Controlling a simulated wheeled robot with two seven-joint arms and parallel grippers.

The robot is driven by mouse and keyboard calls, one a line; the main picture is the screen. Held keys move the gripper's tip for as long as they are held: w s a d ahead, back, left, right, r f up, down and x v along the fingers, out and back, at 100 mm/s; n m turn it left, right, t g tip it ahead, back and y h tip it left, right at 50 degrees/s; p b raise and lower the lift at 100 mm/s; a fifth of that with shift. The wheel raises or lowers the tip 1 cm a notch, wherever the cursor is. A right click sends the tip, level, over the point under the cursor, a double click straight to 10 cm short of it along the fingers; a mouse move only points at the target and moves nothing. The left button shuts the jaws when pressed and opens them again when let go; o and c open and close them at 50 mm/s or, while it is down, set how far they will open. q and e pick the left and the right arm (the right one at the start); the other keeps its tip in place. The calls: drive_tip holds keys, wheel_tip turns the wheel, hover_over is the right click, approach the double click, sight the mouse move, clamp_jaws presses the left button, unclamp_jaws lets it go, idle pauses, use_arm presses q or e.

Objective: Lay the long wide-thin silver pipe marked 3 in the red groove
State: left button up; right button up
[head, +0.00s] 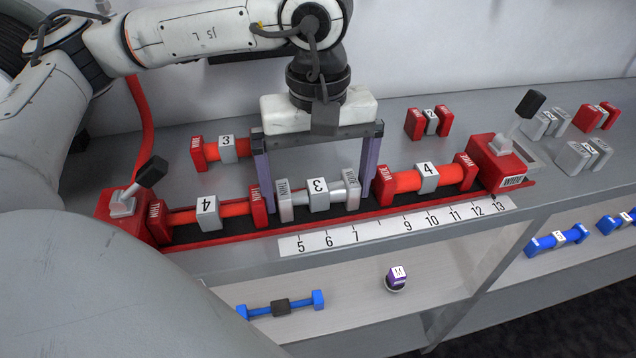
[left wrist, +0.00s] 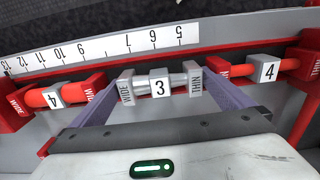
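The silver pipe marked 3 (head: 318,194) lies in line with the red groove (head: 236,236), between two red pipes marked 4, and looks seated there. In the left wrist view the silver pipe (left wrist: 160,84) has its WIDE end by one red pipe's WIDE end and its THIN end by the other's THIN end. My left gripper (head: 317,200) straddles it from above, one finger just outside each end. The fingers stand wide apart and seem open, with slim gaps to the pipe ends. My right gripper is not in view.
A red pipe marked 4 (head: 236,209) is left of it, another (head: 404,183) right. Red lever clamps (head: 122,208) (head: 489,152) stand at both groove ends. A red pipe marked 3 (head: 243,145) lies behind. A number scale (head: 390,229) runs in front. Blue pipes lie on the lower shelf (head: 350,305).

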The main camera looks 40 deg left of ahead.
sight(318, 187)
use_arm(q)
wheel_tip(318, 187, up, 12)
drive_tip(key=p, duration=0.1)
drive_tip(key=shift+r, duration=0.2)
idle(0.3)
idle(0.4)
